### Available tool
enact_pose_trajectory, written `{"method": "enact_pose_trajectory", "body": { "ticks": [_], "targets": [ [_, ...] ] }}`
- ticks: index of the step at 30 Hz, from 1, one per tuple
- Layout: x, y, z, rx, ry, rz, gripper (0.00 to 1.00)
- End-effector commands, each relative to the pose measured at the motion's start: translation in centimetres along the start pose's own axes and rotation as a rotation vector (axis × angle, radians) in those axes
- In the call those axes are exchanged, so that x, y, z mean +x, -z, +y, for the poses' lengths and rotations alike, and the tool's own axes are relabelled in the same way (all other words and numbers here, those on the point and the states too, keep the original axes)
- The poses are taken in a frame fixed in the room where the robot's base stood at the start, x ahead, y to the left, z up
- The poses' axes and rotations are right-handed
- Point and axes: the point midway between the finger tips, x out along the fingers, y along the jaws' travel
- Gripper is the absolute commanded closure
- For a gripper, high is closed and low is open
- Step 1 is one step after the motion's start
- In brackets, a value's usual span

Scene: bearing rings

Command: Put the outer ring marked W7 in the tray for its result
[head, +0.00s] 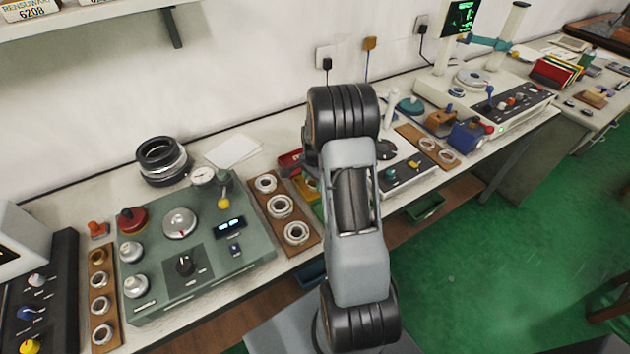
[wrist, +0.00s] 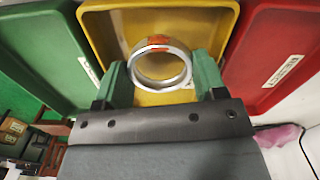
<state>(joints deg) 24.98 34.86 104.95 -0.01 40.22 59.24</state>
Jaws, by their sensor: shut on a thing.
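In the wrist view, my gripper (wrist: 160,76) is shut on a shiny metal ring (wrist: 158,44), held between its two green fingers. The ring has orange-red marks on its upper side; I cannot read them as W7. Behind it is the yellow tray (wrist: 113,28), whose floor shows through the ring's opening. The green tray (wrist: 38,50) is to the left and the red tray (wrist: 262,60), labelled REJECT, to the right. In the head view my arm hides the gripper and ring; parts of the red tray (head: 290,161) and yellow tray (head: 305,188) show beside it.
A green gauge station (head: 200,285) is on the bench at left, with a wooden board (head: 272,187) of rings beside it. Another ring board (head: 428,145) lies right of my arm. A stack of black rings (head: 162,160) stands near the wall.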

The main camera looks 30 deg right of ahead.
Motion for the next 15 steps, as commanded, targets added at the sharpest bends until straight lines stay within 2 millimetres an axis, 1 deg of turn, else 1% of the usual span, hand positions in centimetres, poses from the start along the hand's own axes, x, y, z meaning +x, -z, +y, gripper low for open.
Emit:
{"method": "enact_pose_trajectory", "body": {
  "ticks": [1,3,10,14,15],
  "targets": [
    [0.53,0.0,0.04,0.0,-0.001,-0.001,0.65],
    [0.83,0.01,0.03,0.0,0.0,0.0,0.65],
    [0.85,0.02,0.03,0.0,0.001,0.001,0.65],
    [1.28,0.02,0.04,0.0,0.001,0.0,0.65],
    [1.16,0.02,0.04,0.0,0.001,0.0,0.33]
  ]
}}
